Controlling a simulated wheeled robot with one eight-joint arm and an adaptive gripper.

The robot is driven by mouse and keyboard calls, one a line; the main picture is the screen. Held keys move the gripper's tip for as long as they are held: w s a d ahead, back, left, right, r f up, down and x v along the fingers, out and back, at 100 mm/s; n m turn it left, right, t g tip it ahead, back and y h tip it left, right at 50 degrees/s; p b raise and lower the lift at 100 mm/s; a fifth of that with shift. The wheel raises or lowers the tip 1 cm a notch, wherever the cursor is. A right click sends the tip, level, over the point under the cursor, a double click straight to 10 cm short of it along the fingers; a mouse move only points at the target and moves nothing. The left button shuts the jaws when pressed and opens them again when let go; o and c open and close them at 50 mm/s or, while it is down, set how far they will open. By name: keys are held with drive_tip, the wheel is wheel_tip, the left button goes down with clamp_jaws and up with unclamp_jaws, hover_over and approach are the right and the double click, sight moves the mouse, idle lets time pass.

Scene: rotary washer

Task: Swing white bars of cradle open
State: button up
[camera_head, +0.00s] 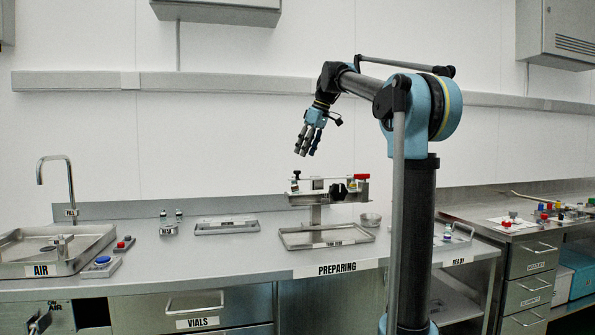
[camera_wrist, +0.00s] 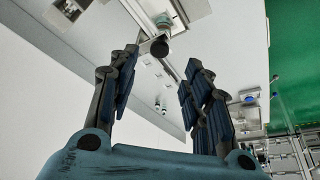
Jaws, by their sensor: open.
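The cradle (camera_head: 316,198) is a metal holder on a short post, with pale bars along its top, a black knob at its left end and a red part at its right end. At this size I cannot tell how the white bars sit. My gripper (camera_head: 307,152) hangs above the cradle's left part, fingers down, apart from it. In the wrist view my gripper (camera_wrist: 155,88) has its fingers spread with nothing between them. A round-ended metal part (camera_wrist: 160,47) shows beyond the fingertips, partly behind a finger.
A shallow tray (camera_head: 290,241) lies under the cradle, with a small metal cup (camera_head: 371,219) to the right. Another tray (camera_head: 227,227) and two vials stand left. A sink (camera_head: 30,266) with a tall tap and button boxes are farther left. The counter's front middle is clear.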

drive_tip(key=x, duration=0.8)
drive_tip(key=shift+a, duration=0.1)
